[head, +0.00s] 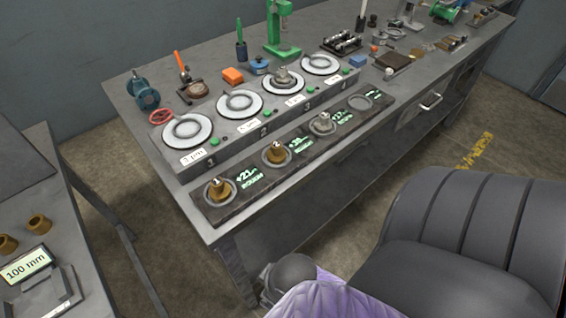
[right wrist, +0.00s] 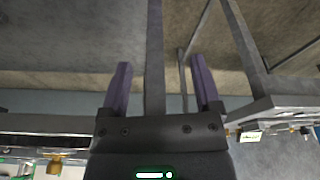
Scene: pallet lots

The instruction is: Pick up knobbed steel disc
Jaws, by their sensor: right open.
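A steel disc with a knob on top (head: 283,77) sits on the third white round plate of the grey bench unit in the head view. Another silver knobbed piece (head: 322,123) stands in the front dark strip, beside brass knobbed pieces (head: 275,153) and (head: 218,189). I cannot tell for sure which silver piece is the knobbed steel disc. My right gripper (right wrist: 160,70) is open and empty in the right wrist view, with purple fingers apart, facing bare floor and frame legs. No disc shows between them. My left gripper is not in view.
The grey unit (head: 255,125) has several white plates, the front ones empty. A side table (head: 85,235) with a 100 mm display (head: 27,265) is at left.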

